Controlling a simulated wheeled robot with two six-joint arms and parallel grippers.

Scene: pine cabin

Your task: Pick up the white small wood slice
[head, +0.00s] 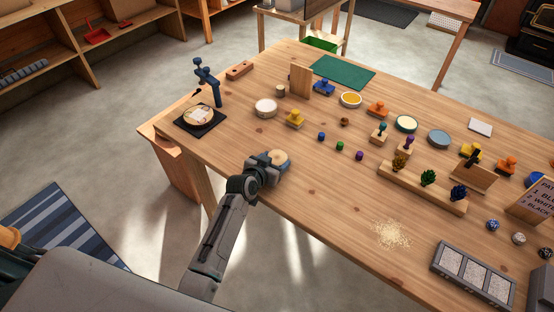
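My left gripper (266,164) is low over the near left edge of the table. A pale tan wood slice (280,155) is right at its fingertips, partly hidden by the gripper. I cannot tell whether the fingers touch or hold it, and the finger gap is not visible. A round piece with a whitish top (266,107) lies farther back on the table, apart from the gripper. Another round wood slice (199,116) lies on a dark mat at the left corner. My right gripper is not in view.
The wooden table (318,200) is bare just right of the gripper. A blue stand (208,82) rises at the left. A wooden rack (420,188) and a grey tray (472,275) are to the right.

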